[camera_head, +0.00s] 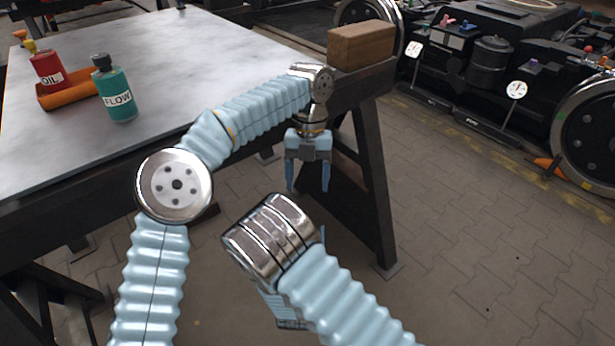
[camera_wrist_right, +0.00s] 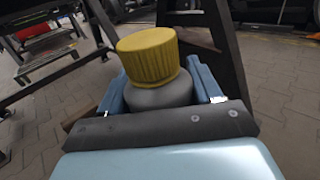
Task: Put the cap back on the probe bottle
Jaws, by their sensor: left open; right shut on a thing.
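In the right wrist view, a yellow ribbed cap (camera_wrist_right: 149,57) sits on top of a grey rounded body (camera_wrist_right: 160,96), which looks like a bottle's shoulder. My right gripper (camera_wrist_right: 160,88) is shut on this grey bottle, with blue fingers on either side and the cap above them. Whether the cap is fully seated cannot be told. In the head view, my right wrist hides most of that gripper and the bottle. My left gripper (camera_head: 308,184) is open and empty, pointing down beside the table's edge. No label reading probe shows.
On the grey table (camera_head: 190,65), a teal FLOW bottle (camera_head: 116,97) with a dark cap stands near a red OIL bottle (camera_head: 48,70) in an orange tray (camera_head: 68,97). A brown block (camera_head: 361,45) sits at the right corner. Dark bogies stand at right; the paved floor between is clear.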

